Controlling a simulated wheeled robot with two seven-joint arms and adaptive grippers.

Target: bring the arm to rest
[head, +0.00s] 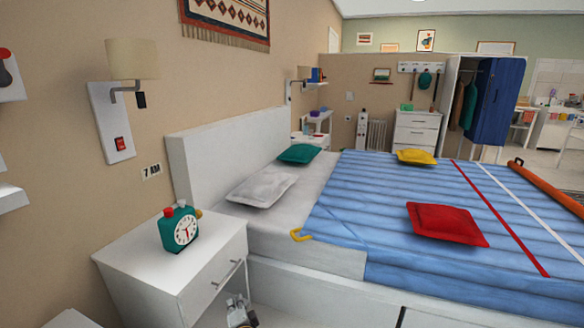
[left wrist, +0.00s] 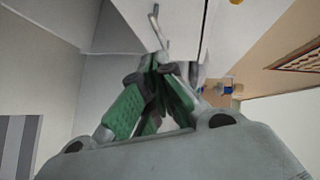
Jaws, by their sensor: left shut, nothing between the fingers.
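My left gripper (head: 238,302) shows small at the bottom of the head view, in front of the white nightstand's lower part. In the left wrist view the left gripper (left wrist: 172,66) has its green-padded fingers together at the tips, with nothing seen between them. A thin metal drawer handle (left wrist: 158,32) shows just beyond the fingertips; I cannot tell whether they touch. The nightstand's drawer (head: 222,284) looks shut in the head view. My right gripper is not in view.
A teal alarm clock (head: 180,230) stands on the nightstand (head: 130,258). The bed (head: 300,258), with a blue striped cover and several pillows, is close on the right. A wall lamp (head: 132,60) is above. An open wardrobe (head: 495,100) stands far back right.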

